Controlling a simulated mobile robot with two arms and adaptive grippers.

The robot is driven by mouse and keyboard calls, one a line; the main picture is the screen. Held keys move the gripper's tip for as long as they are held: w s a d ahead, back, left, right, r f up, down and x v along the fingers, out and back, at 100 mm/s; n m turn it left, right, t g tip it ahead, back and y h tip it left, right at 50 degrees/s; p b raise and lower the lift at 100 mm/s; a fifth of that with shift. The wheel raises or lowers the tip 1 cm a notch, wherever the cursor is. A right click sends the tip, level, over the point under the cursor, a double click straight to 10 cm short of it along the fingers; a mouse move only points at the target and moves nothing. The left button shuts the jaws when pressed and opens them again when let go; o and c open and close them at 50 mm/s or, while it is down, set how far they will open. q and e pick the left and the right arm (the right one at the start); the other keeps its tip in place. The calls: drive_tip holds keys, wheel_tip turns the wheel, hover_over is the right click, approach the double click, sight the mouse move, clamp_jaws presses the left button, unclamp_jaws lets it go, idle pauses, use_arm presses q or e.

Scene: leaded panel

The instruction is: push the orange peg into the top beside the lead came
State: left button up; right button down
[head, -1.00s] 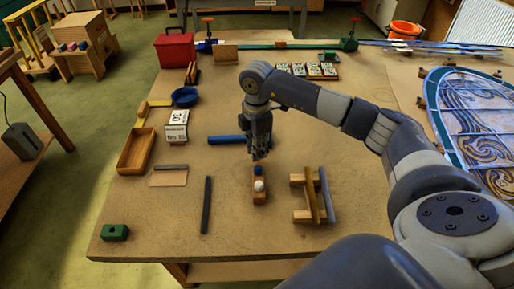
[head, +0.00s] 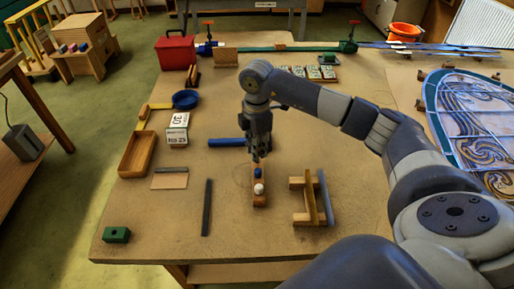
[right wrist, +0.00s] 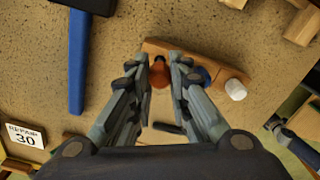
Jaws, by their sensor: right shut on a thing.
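The orange peg (right wrist: 160,73) sits between the fingertips of my right gripper (right wrist: 162,66), at one end of a small wooden block. The block (right wrist: 207,62) also holds a blue peg (right wrist: 199,75) and a white peg (right wrist: 236,89). In the head view my right gripper (head: 260,154) points down over the far end of the block (head: 259,200), shut on the orange peg, which it mostly hides. Whether the peg has left its seat I cannot tell. A dark grey strip (head: 207,207), perhaps the lead came, lies left of the block. My left gripper is out of view.
A wooden rest (head: 299,217) with a golden and a grey strip stands right of the block. A blue-handled hammer (head: 226,142) lies behind it. A wooden tray (head: 136,155) and a green block (head: 116,235) are at left. The leaded panel (head: 470,120) lies at right.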

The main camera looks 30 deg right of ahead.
drive_tip(key=shift+r+p, duration=0.7)
drive_tip(key=shift+r, duration=0.4)
